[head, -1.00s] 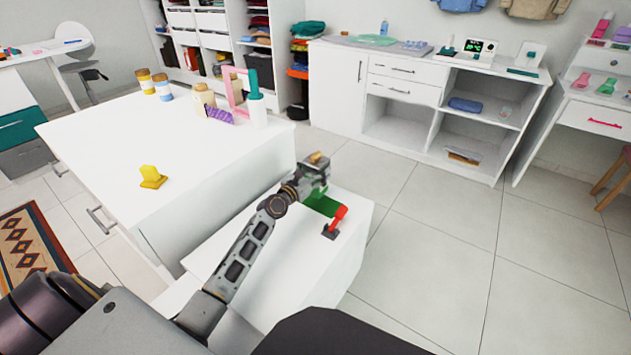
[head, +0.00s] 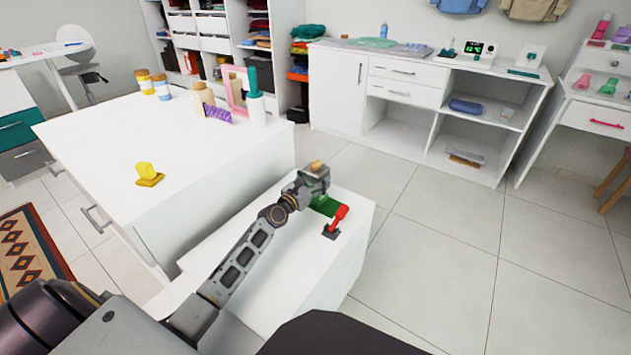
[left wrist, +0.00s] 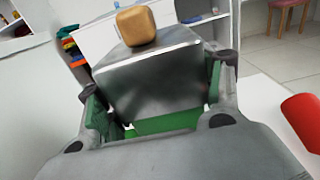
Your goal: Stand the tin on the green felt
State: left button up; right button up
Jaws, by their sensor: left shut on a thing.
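The tin (left wrist: 155,80) is a shiny grey metal box with a tan, rounded block-like knob on top. In the left wrist view it sits between the two fingers of my left gripper (left wrist: 158,105), which is shut on it. In the head view my left gripper (head: 318,186) is over the far part of the low white unit, and the tan knob of the tin (head: 317,166) shows above it. The green felt (head: 326,206) lies on that unit, partly hidden by the gripper. The felt also shows below the tin in the left wrist view (left wrist: 165,122). I cannot tell whether the tin touches it.
A red-handled thing on a dark base (head: 336,222) stands close to the felt's near right edge. A higher white table (head: 100,140) with a yellow object (head: 149,174) is to the left. Floor to the right is clear.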

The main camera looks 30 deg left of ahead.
aim_at(310, 184)
pick_arm(q)
jog(key=o, duration=1.5)
jog(key=shift+c, duration=0.2)
pick_arm(e)
jog(key=shift+f, duration=0.1)
pick_arm(q)
jog(key=shift+s+a+p, duration=0.15)
jog(key=shift+s+p, duration=0.05)
jog(key=shift+s, duration=0.8)
jog(key=shift+s+a+p, duration=0.15)
jog(key=shift+s, duration=0.85)
jog(key=shift+s+a, duration=0.15)
jog(key=shift+s, duration=0.9)
jog(key=shift+s+a, duration=0.2)
jog(key=shift+s, duration=1.45)
jog(key=shift+s+a, duration=0.2)
jog(key=shift+s, duration=1.05)
pick_arm(e)
jog(key=shift+s+d+r, duration=0.1)
jog(key=shift+d+r, duration=0.05)
jog(key=shift+r, duration=0.65)
